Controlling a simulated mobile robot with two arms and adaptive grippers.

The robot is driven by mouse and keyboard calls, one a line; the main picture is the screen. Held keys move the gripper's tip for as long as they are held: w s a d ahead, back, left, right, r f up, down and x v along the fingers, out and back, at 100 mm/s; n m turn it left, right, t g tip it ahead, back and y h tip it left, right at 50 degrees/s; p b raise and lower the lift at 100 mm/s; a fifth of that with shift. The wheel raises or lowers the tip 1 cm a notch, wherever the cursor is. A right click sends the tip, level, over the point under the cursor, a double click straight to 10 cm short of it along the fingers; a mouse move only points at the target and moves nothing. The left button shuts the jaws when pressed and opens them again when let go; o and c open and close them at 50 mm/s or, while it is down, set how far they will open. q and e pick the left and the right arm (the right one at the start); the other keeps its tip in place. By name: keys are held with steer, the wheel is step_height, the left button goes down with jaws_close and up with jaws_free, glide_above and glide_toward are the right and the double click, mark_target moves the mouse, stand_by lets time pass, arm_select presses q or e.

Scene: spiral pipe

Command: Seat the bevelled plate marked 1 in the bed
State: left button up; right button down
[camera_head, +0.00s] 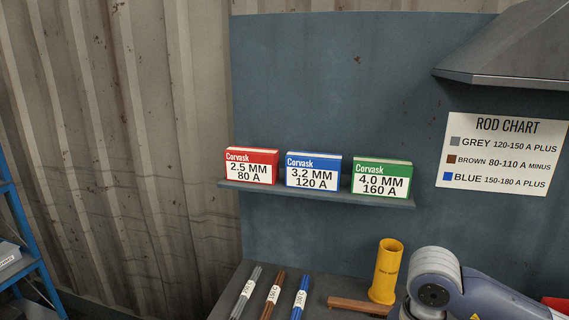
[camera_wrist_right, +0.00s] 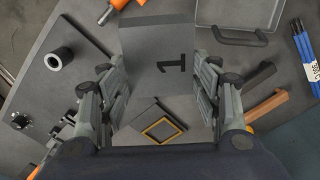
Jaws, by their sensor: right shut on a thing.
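The grey plate marked 1 (camera_wrist_right: 150,60) is in the right wrist view, between the fingers of my right gripper (camera_wrist_right: 163,95). The gripper is shut on it, and the black 1 faces the camera. Below the plate in the picture, a dark flat piece with a yellow square outline (camera_wrist_right: 160,131) lies on the grey table; I cannot tell whether it is the bed. The plate hides part of the table behind it. My left gripper is in neither view. In the head view my right arm shows at the lower right, without its gripper.
In the wrist view, a dark hollow cylinder (camera_wrist_right: 59,60) is at left, a grey tray (camera_wrist_right: 205,12) at upper right, blue rods (camera_wrist_right: 304,47) and an orange-brown bar (camera_wrist_right: 267,110) at right. In the head view, a yellow tube (camera_head: 386,272) stands on the bench below shelved boxes (camera_head: 313,171).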

steer(key=s+n, duration=0.1)
steer(key=n, duration=0.3)
steer(key=s+n, duration=0.1)
steer(key=n, duration=0.1)
steer(key=shift+s+a+f, duration=0.15)
steer(key=shift+s+a, duration=0.15)
steer(key=shift+a, duration=0.1)
steer(key=s+n, duration=0.1)
steer(key=n, duration=0.1)
steer(key=s+n, duration=0.1)
steer(key=n, duration=0.1)
steer(key=shift+a+n+b, duration=0.15)
steer(key=shift+n+b, duration=0.15)
steer(key=shift+b, duration=0.1)
steer(key=shift+f, duration=0.1)
